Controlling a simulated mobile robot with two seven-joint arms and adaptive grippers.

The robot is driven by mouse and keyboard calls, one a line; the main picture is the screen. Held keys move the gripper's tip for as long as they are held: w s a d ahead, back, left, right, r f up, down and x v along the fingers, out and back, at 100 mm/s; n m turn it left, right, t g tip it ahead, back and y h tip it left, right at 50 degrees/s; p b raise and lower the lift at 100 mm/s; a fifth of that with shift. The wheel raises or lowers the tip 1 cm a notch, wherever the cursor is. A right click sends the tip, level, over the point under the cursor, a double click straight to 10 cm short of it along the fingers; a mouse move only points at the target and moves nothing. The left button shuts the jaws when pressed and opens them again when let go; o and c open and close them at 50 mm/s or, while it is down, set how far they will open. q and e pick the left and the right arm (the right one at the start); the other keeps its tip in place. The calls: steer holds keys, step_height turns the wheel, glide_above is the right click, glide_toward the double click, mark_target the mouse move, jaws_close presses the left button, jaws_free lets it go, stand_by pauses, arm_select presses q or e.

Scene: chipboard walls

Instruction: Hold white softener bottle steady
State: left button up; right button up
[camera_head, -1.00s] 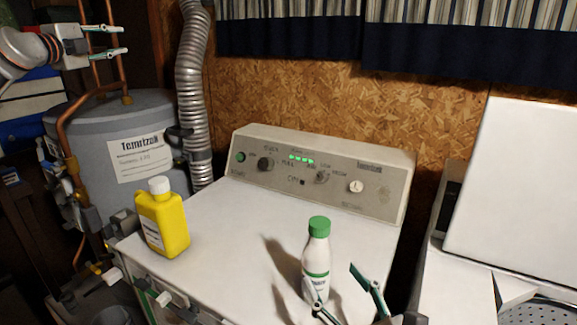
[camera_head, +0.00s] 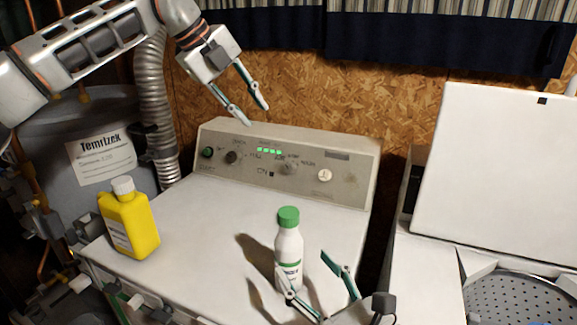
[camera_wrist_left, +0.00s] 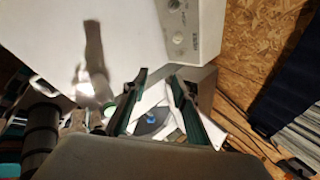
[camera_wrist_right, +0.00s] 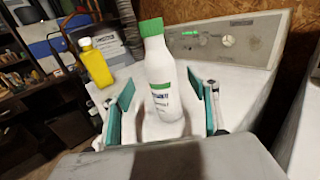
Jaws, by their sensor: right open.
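The white softener bottle (camera_head: 289,243) with a green cap stands upright on the front right of the white washer top (camera_head: 200,230). In the right wrist view the bottle (camera_wrist_right: 163,80) stands between the two spread fingers of my right gripper (camera_wrist_right: 163,90), with visible gaps at its sides. In the head view my right gripper (camera_head: 304,264) is open around the bottle's lower part; one finger covers part of its label. My left gripper (camera_head: 259,116) is high in front of the control panel, well away from the bottle. Its fingers are apart and empty, also in the left wrist view (camera_wrist_left: 157,72).
A yellow bottle (camera_head: 134,225) with a white cap stands at the washer's left edge. The control panel (camera_head: 285,165) rises at the back. A raised white lid (camera_head: 490,180) and a perforated drum (camera_head: 520,300) are at the right. The washer's middle is clear.

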mark_target(296, 254)
arm_select(q)
steer(key=s+d+f+g+y, duration=0.1)
steer(key=s+d+f, duration=0.1)
steer(key=s, duration=0.3)
steer(key=s+d+f+g+y, duration=0.1)
steer(key=s+d+f+y, duration=0.1)
steer(key=s, duration=0.3)
steer(key=s+d+f+m+g+y, duration=0.1)
steer(key=s+d+f+y, duration=0.1)
steer(key=s+d, duration=0.2)
steer(key=shift+s+d+g, duration=0.25)
steer(key=shift+s+g, duration=0.15)
steer(key=shift+s, duration=0.25)
steer(key=shift+s+y, duration=0.25)
steer(key=shift+y, duration=0.05)
arm_select(e)
steer(key=shift+w, duration=0.1)
steer(key=shift+x, duration=3.85)
